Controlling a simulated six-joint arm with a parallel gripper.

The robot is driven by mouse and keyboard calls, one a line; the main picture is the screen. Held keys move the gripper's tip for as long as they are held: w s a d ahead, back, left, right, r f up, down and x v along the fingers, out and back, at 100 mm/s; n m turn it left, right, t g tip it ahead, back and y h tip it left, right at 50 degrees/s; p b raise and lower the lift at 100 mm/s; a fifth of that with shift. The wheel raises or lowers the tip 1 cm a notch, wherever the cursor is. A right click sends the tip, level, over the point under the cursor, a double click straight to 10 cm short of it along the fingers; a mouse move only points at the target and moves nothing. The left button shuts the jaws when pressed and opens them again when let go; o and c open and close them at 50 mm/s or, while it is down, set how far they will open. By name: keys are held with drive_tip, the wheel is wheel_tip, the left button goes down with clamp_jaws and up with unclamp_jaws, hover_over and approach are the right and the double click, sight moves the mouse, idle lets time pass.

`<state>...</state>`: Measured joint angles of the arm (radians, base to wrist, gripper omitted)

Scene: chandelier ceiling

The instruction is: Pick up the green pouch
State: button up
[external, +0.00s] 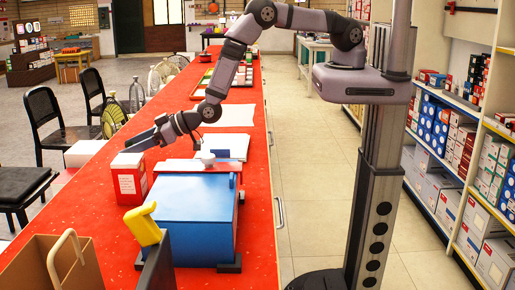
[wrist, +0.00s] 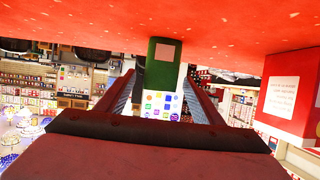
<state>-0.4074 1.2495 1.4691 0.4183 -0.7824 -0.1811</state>
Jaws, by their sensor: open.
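My gripper (wrist: 161,84) is open, one finger to each side of the pouch in the picture. I cannot tell whether the pouch lies fully between the fingers or just beyond them. In the external view my gripper (external: 140,142) is low over the left edge of the red counter. I cannot make out the pouch there.
A red and white box (external: 130,182) stands close by my gripper; it also shows in the wrist view (wrist: 288,97). A blue box (external: 190,215), a yellow-handled tool (external: 143,225) and a brown carrier (external: 40,265) are nearer on the red counter (external: 105,215). Chairs stand left.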

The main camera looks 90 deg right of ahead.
sight(129, 145)
drive_tip(key=shift+w+f, duration=0.15)
drive_tip(key=shift+w, duration=0.2)
drive_tip(key=c, duration=1.1)
drive_tip(key=shift+r, duration=0.2)
drive_tip(key=shift+a+r+b, duration=0.15)
drive_tip(key=shift+r+b, duration=1.45)
drive_tip(key=shift+r, duration=3.2)
